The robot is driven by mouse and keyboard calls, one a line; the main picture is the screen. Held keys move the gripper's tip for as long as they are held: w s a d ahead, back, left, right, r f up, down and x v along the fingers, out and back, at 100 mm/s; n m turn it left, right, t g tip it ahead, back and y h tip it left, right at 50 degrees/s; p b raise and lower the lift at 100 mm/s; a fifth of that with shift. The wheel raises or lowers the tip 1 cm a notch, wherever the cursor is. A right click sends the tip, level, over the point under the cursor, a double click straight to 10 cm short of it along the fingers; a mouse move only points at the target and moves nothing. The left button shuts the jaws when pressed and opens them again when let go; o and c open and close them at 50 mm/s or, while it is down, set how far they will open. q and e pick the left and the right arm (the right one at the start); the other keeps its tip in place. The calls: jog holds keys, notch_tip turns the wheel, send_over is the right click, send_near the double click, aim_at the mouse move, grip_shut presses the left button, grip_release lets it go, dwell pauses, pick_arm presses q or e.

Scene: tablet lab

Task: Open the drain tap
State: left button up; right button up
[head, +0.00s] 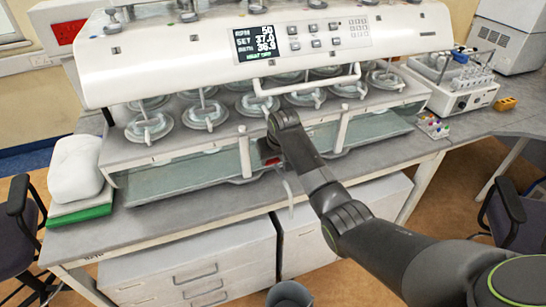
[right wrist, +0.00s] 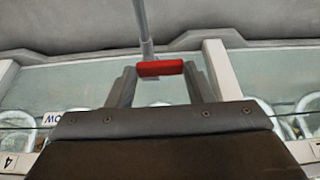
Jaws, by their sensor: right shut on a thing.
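The drain tap has a red handle (head: 272,161) at the front of the water bath, partly hidden behind my right arm. A thin pale spout (head: 290,193) hangs from it over the bench's front edge. My right gripper (head: 266,152) is at the tap, mostly hidden by its own wrist. In the right wrist view, the red handle (right wrist: 160,68) lies crosswise between the two fingertips of my right gripper (right wrist: 160,76), which is shut on it. A grey pipe (right wrist: 145,25) runs away from the handle. My left gripper is not in view.
The white tester (head: 210,55) with its display stands over the clear bath (head: 180,180). A dark bucket (head: 290,293) stands on the floor below the spout. A white bundle on a green block (head: 82,214) sits at left. Chairs stand at both sides.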

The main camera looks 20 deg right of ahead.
jog(key=shift+s+d+r+n+y+p, duration=0.15)
jog(key=shift+n+y+p, duration=0.35)
jog(key=shift+n+p, duration=0.7)
jog(key=n, duration=0.1)
jog(key=n+y, duration=0.1)
jog(key=shift+d+n, duration=0.25)
jog(key=shift+n, duration=0.15)
jog(key=shift+s+d+n+g+y+b, duration=0.15)
jog(key=shift+n+g+y, duration=0.15)
jog(key=shift+n, duration=0.6)
jog(key=shift+w+d+n+g+y+b, duration=0.15)
jog(key=shift+n+g+y, duration=0.15)
jog(key=shift+n, duration=0.6)
jog(key=shift+s+a, duration=0.1)
jog(key=o, duration=1)
jog(key=b+v, duration=0.4)
jog(key=v, duration=1.3)
